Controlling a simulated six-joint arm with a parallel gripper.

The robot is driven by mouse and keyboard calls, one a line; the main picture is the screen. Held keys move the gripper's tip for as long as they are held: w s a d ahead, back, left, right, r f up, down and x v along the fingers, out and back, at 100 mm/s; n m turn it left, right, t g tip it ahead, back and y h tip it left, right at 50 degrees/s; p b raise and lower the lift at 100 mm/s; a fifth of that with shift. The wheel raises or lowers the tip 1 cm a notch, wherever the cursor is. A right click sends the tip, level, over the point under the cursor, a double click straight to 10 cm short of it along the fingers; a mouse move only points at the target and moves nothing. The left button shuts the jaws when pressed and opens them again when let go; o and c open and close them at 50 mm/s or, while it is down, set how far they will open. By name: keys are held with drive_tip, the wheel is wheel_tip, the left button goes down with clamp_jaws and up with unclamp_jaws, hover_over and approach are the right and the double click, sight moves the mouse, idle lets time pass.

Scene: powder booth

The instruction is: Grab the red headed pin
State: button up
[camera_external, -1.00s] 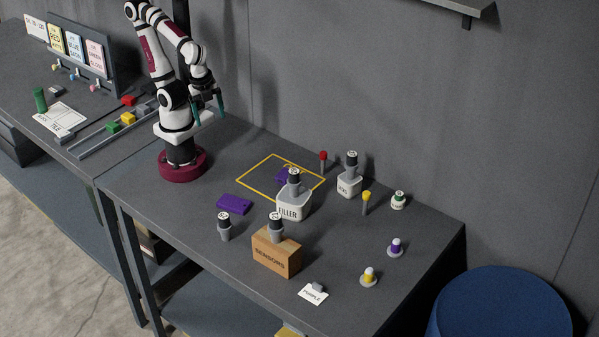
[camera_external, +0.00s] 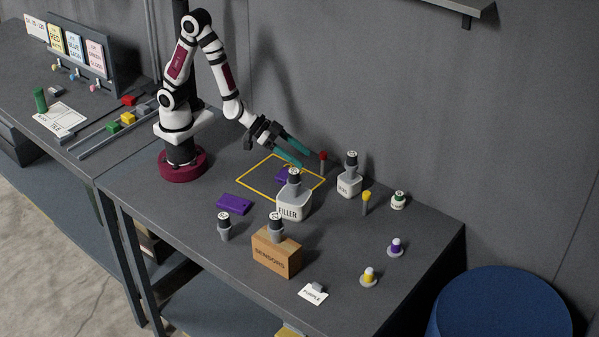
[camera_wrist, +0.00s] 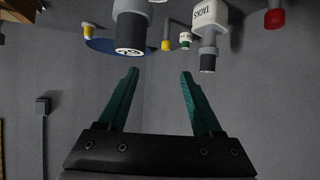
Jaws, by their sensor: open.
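The red headed pin (camera_external: 323,157) stands upright on a grey stem near the back of the table, left of a white bottle. In the wrist view its red head (camera_wrist: 275,18) shows at the upper right corner, outside the span of the fingers. My gripper (camera_external: 302,158) is open, with teal fingers pointing right and slightly down, just left of the pin and apart from it. In the wrist view nothing is between the fingers of my gripper (camera_wrist: 159,72). The wrist picture is upside down.
The FILLER bottle (camera_external: 293,205) stands in front of my gripper, by a yellow outlined square (camera_external: 250,166) with a purple block. A white bottle (camera_external: 349,186) and a yellow headed pin (camera_external: 366,201) stand right of the red one. The SENSORS box (camera_external: 276,257) is nearer the front.

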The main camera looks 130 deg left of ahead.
drive_tip(key=s+a+f+n+y, duration=0.1)
drive_tip(key=a+f+n+y, duration=0.1)
drive_tip(key=a+f, duration=0.25)
drive_tip(key=n+g+y, duration=0.2)
drive_tip(key=n+y, duration=0.1)
drive_tip(key=y, duration=0.1)
approach(323, 158)
drive_tip(key=a+f, duration=0.1)
drive_tip(key=w+a+f, duration=0.1)
drive_tip(key=shift+a+f, duration=0.1)
drive_tip(key=shift+a, duration=0.25)
drive_tip(key=shift+n, duration=0.3)
drive_tip(key=x, duration=0.7)
drive_tip(key=shift+a, duration=0.2)
drive_tip(key=shift+w, duration=0.1)
clamp_jaws()
